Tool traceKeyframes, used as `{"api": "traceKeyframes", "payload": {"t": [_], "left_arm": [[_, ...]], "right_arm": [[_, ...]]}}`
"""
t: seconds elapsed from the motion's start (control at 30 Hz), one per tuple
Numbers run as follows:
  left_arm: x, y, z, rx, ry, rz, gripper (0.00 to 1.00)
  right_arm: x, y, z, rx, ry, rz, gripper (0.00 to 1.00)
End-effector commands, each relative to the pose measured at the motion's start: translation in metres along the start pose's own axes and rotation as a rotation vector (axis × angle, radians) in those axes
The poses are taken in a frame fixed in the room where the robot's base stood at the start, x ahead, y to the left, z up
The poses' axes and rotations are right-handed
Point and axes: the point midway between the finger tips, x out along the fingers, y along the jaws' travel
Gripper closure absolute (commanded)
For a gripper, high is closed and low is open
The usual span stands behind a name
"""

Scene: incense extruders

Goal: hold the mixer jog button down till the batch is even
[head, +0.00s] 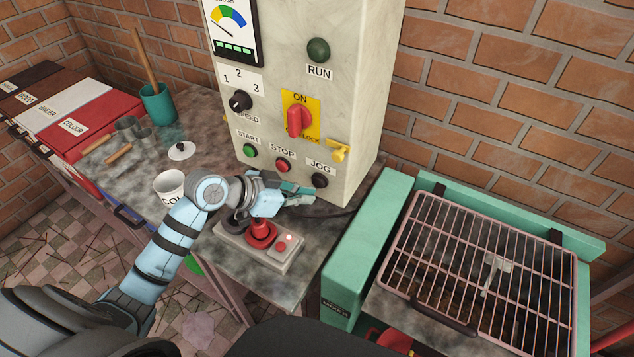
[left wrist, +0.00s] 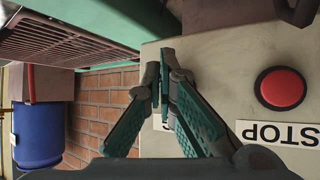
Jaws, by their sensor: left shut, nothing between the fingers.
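The black jog button (head: 319,180) sits low on the right of the cream control cabinet's front, under its JOG label (head: 320,167). My left gripper (head: 308,198) is shut and empty, with its teal fingertips just below and left of the button in the head view. In the left wrist view the shut fingers (left wrist: 163,70) lie in front of the cabinet face and the jog button is hidden. I cannot tell whether they touch it. The red stop button (head: 282,165) is beside it; it also shows in the left wrist view (left wrist: 280,89). My right gripper is not in view.
A grey box with a red knob (head: 260,233) stands below my left gripper. The ON/LOCK switch (head: 299,118) and dark green RUN lamp (head: 318,50) are above. A white cup (head: 170,187) is left. A teal frame with a wire rack (head: 480,260) stands right.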

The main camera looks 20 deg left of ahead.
Motion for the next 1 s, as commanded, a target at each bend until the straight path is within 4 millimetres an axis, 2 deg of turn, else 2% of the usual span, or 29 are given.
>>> {"api": "traceKeyframes", "payload": {"t": [1.0], "left_arm": [[0.0089, -0.0066, -0.0066, 0.000, 0.000, -0.001, 1.00]], "right_arm": [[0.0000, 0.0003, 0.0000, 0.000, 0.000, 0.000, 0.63]]}}
